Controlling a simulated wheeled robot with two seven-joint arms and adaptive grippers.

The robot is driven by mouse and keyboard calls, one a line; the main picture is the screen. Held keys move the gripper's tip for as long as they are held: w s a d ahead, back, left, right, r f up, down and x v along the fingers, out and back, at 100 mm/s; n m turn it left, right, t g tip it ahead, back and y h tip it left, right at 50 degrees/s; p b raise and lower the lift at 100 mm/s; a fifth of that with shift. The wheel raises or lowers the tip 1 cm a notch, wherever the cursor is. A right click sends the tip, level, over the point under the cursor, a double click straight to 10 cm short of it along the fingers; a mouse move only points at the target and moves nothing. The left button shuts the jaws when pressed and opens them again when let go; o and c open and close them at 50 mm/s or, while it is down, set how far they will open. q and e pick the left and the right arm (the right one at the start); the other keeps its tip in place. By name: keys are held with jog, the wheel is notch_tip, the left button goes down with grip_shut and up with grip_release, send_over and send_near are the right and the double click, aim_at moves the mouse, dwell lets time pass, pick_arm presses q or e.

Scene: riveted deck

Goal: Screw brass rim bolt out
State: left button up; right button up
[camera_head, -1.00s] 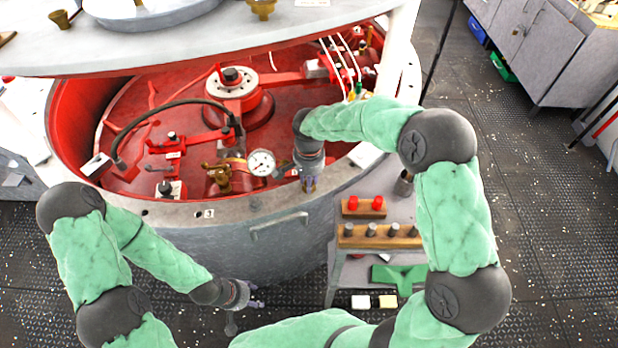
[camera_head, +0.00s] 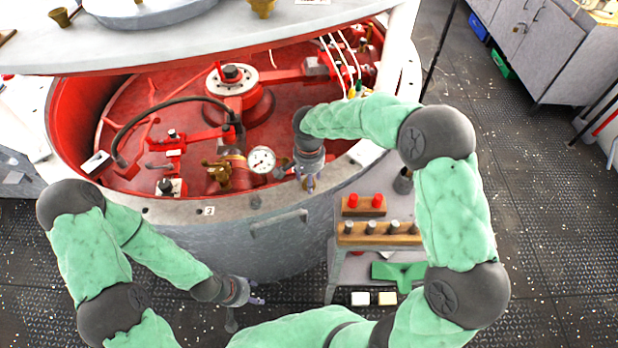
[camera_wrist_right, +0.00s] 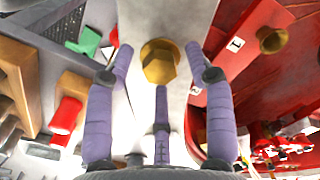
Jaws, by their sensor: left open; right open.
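The brass rim bolt (camera_wrist_right: 159,62) has a hex head and sits on the pale rim (camera_wrist_right: 166,18) in the right wrist view. My right gripper (camera_wrist_right: 160,72) is open, with its purple fingers spread about the bolt head; gaps show between fingers and head. In the head view my right gripper (camera_head: 309,183) points down at the front right rim of the red-lined drum (camera_head: 290,212), and the bolt is hidden beneath it. My left gripper (camera_head: 257,295) is open and empty, low in front of the drum.
A pressure gauge (camera_head: 262,160) and brass valve (camera_head: 217,174) stand left of my right gripper. A side cart holds a wooden block with red pegs (camera_head: 365,201) and a rack of grey pegs (camera_head: 379,232). The raised lid (camera_head: 200,48) hangs over the drum's back.

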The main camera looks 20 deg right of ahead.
jog(key=shift+r, duration=0.1)
notch_tip(320, 180, up, 12)
dwell(0.5)
jog(key=shift+f, duration=0.2)
